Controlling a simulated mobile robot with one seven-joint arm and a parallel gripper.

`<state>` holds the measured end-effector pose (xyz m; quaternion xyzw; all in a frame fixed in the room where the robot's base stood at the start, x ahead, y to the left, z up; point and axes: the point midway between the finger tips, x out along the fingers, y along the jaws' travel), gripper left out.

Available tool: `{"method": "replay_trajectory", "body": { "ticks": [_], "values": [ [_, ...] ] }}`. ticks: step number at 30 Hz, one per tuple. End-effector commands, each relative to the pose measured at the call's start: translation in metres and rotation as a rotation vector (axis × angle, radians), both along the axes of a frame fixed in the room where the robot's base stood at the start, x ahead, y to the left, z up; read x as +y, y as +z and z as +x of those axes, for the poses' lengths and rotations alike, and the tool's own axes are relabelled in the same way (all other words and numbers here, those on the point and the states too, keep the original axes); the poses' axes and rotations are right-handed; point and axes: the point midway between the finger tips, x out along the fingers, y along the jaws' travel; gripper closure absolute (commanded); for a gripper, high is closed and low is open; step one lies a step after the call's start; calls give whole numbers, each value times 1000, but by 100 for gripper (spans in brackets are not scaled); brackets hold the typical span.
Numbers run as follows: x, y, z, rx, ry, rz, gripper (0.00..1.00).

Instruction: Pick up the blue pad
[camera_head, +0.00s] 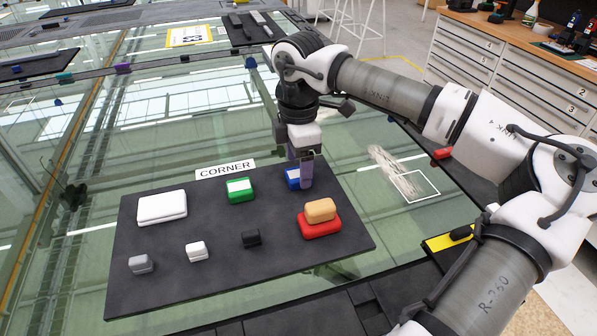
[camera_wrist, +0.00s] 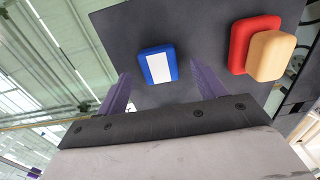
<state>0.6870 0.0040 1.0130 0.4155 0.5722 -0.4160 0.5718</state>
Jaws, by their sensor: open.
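The blue pad (camera_head: 293,178) lies on the dark board (camera_head: 200,287), toward its back right. It has a white label, which shows clearly in the wrist view (camera_wrist: 147,66). My gripper (camera_head: 301,172) points down at the pad in the head view and partly covers it. In the wrist view my gripper's two purple fingers (camera_wrist: 162,88) are apart and empty. The blue pad lies between and beyond them, with a visible gap to each finger. I cannot tell the exact height of the fingertips above the board.
A tan pad (camera_head: 320,211) sits on a red pad (camera_head: 320,228) in front right of the blue pad. A green pad (camera_head: 239,190) is to its left. A white pad (camera_head: 162,207) and small grey, white and black blocks are farther off. The CORNER sign (camera_head: 225,169) stands behind.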

Motion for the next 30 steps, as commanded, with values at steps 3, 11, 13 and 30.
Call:
{"method": "replay_trajectory", "body": {
  "ticks": [3,11,13,30],
  "values": [
    [0,-14,0,2,2,2,31],
    [0,-24,1,-2,0,0,31],
    [0,-24,1,-1,0,0,31],
    [0,-24,1,-1,0,0,72]
  ]
}}
